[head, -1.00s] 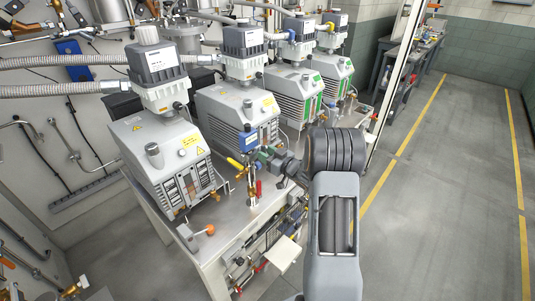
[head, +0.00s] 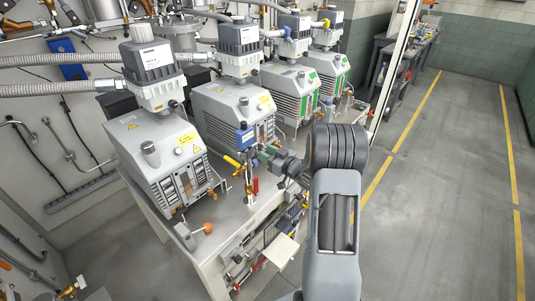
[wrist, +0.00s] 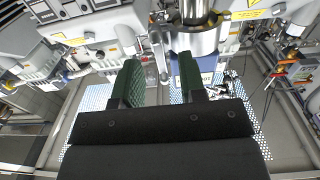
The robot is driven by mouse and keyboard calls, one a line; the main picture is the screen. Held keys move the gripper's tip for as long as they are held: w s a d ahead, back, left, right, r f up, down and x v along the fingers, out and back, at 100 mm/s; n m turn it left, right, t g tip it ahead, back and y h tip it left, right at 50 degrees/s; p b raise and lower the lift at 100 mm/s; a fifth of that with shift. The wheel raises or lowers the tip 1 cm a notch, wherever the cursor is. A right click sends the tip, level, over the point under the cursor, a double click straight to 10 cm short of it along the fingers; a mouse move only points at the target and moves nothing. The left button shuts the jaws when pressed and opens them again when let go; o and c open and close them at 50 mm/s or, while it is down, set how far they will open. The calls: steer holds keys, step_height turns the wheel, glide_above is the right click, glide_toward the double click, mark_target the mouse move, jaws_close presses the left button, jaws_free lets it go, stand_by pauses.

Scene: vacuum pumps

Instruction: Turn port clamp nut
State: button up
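My gripper (wrist: 160,78) shows in the wrist view with two green fingers spread apart and nothing held between them. A slim metal rod (wrist: 160,55) shows in the gap beyond the fingertips. A shiny metal cylinder (wrist: 198,42) stands just beyond the right finger; contact cannot be told. In the head view my gripper (head: 262,157) is at the front of the second pump (head: 230,108), beside a blue valve body (head: 245,137) with a yellow lever (head: 232,162). I cannot clearly make out the port clamp nut in either view.
The nearest pump (head: 155,155) stands left on the metal bench (head: 215,222). A red-handled valve (head: 255,185) rises close below my gripper. An orange-knobbed fitting (head: 207,228) lies near the bench's front. More pumps stand behind. The floor (head: 435,200) at right is clear.

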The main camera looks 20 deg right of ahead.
steer(key=v, duration=0.6)
stand_by(0.4)
stand_by(0.3)
